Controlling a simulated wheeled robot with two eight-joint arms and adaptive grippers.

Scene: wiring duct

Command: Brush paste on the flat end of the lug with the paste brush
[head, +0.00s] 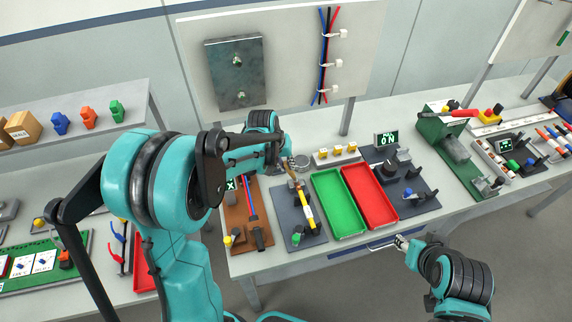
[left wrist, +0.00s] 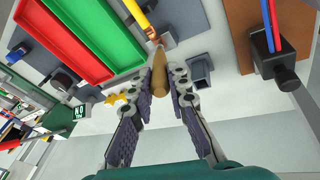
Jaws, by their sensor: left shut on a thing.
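My left gripper (head: 289,172) is shut on a tan wooden handle, which I take for the paste brush (left wrist: 158,75). The handle stands between both fingers (left wrist: 160,85) in the left wrist view, its narrow end away from the wrist. That end meets or overlaps a copper-coloured piece (left wrist: 154,35), probably the lug, at the end of a yellow rod or cable (head: 307,208). I cannot tell whether they touch. The bristles and any paste cannot be made out. My right gripper (head: 402,242) is by the table's front edge, its jaws too small to read.
A green tray (head: 338,204) and a red tray (head: 370,194) lie right of the yellow piece. A brown board (head: 245,220) with cables and a tool lies left. Dark fixtures (head: 400,185) stand further right.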

